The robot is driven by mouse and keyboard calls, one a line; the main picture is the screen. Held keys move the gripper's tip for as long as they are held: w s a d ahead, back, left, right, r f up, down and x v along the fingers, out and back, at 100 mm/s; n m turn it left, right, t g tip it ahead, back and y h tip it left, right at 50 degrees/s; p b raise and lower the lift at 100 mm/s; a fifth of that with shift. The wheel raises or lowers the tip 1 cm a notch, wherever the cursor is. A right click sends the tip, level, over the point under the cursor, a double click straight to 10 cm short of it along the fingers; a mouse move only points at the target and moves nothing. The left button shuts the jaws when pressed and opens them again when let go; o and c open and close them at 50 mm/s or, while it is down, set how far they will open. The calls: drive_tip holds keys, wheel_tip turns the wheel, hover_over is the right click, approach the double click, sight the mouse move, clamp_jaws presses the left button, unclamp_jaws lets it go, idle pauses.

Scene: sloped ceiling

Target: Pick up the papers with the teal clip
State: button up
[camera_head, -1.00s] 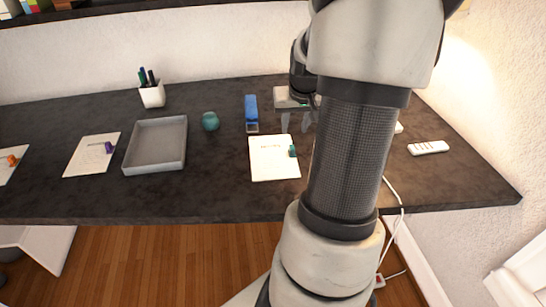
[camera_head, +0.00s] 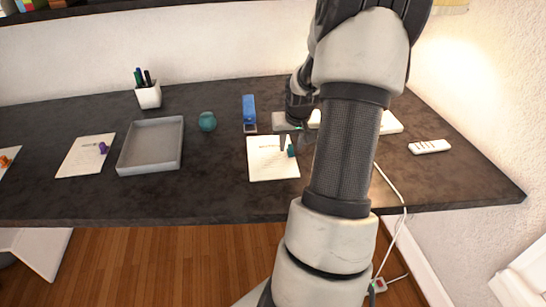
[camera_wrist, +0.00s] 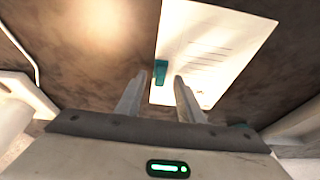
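The papers (camera_head: 268,166) lie flat on the dark desk, in front of the blue stapler. Their teal clip (camera_head: 291,151) sits on the right edge of the papers. In the wrist view the papers (camera_wrist: 208,52) fill the upper middle, and the teal clip (camera_wrist: 160,71) lies between and beyond the two fingertips. My gripper (camera_wrist: 158,82) is open and empty, its fingers apart on either side of the clip's line. In the head view my gripper (camera_head: 296,142) is low over the right edge of the papers, partly hidden by my arm. Whether the fingers touch the papers cannot be told.
A grey tray (camera_head: 151,168), a teal pot (camera_head: 207,121) and a blue stapler (camera_head: 249,112) stand left of and behind the papers. Papers with a purple clip (camera_head: 84,158) lie left of the tray. A white remote (camera_head: 429,147) and cable are on the right.

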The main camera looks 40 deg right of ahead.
clamp_jaws()
drive_tip(key=shift+r, duration=0.1)
wheel_tip(320, 180, up, 14)
drive_tip(key=p, duration=0.5)
drive_tip(key=shift+p, duration=0.4)
